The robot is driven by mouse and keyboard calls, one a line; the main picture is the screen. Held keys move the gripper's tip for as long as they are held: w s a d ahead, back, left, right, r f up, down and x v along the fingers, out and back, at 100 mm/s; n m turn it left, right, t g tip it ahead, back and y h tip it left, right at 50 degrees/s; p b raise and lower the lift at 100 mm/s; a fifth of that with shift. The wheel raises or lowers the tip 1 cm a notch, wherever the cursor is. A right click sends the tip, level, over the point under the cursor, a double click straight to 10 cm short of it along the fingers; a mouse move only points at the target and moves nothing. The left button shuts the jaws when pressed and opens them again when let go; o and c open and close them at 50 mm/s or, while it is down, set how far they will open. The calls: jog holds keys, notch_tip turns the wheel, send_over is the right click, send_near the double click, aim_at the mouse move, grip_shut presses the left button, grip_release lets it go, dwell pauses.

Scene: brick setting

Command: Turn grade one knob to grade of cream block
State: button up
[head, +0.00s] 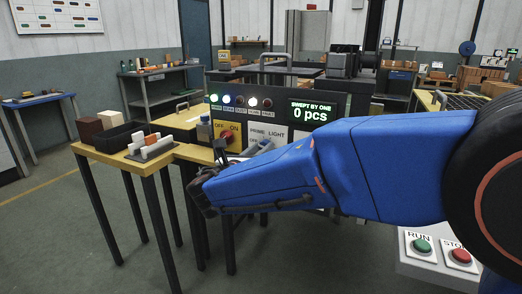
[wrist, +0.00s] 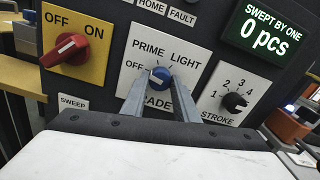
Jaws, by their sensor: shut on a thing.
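In the wrist view my gripper (wrist: 161,84) is shut on the round blue grade knob (wrist: 160,75), one finger at each side. The knob sits on a white plate marked OFF, PRIME and LIGHT. The fingers partly hide the word below, which ends in "ADE". I cannot tell for certain which mark the knob points to.
A red OFF/ON switch (wrist: 66,50) is left of the knob, and a black STROKE dial (wrist: 234,102) is right of it. The display (wrist: 269,29) reads "SWEPT BY ONE 0 pcs". RUN (head: 421,245) and STOP (head: 461,255) buttons are at the lower right.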

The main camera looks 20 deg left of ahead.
jog(key=m, duration=2)
jog(key=shift+f+m, duration=0.1)
jog(key=shift+m, duration=0.2)
dwell(0.4)
jog(key=o, duration=1.1)
jog(key=shift+m, duration=0.3)
jog(key=shift+c, duration=0.2)
jog(key=s+a, duration=0.1)
jog(key=s, duration=1.6)
jog(key=shift+s+a, duration=0.15)
jog(key=shift+s, duration=0.1)
